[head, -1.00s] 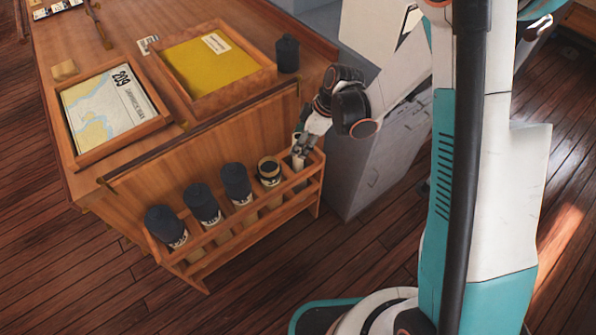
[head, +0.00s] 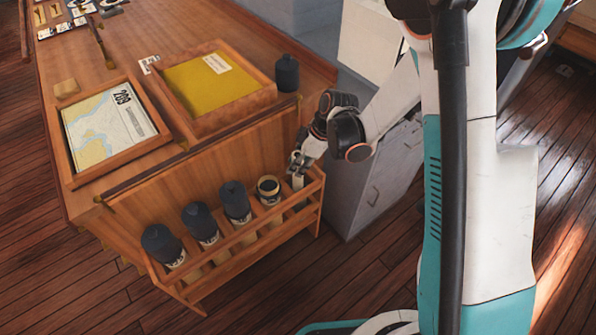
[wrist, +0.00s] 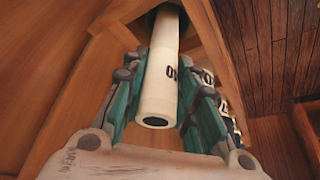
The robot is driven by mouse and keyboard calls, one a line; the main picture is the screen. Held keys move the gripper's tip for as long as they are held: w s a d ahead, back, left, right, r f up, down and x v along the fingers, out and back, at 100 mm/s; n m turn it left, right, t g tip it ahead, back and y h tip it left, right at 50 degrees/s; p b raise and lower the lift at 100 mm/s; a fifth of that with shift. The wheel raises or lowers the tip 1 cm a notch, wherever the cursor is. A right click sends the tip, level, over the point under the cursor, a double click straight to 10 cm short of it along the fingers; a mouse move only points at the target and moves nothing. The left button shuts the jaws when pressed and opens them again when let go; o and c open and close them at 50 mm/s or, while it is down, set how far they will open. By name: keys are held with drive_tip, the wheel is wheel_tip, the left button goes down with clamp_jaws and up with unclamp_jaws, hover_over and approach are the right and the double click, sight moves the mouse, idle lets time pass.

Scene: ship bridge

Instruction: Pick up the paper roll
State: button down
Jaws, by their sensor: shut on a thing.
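The paper roll (wrist: 158,85) is a cream-white tube with a dark open end and black lettering, seen in the wrist view between my gripper's fingers. My gripper (wrist: 160,105) is shut on it, with one finger along each side. The roll's far end reaches into a dark slot of the wooden rack. In the head view my gripper (head: 298,166) is at the right end of the rack (head: 240,240). The roll is mostly hidden there by the gripper and the rack.
Several capped tubes (head: 235,200) stand in the rack to the left, and an uncapped one (head: 268,188) is beside my gripper. A dark cap or tube (head: 287,72) stands on the wooden table above. A grey cabinet (head: 375,180) is close on the right.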

wheel_tip(320, 180, up, 34)
drive_tip(key=p, duration=1.2)
drive_tip(key=shift+f+p, duration=0.25)
drive_tip(key=shift+p, duration=0.15)
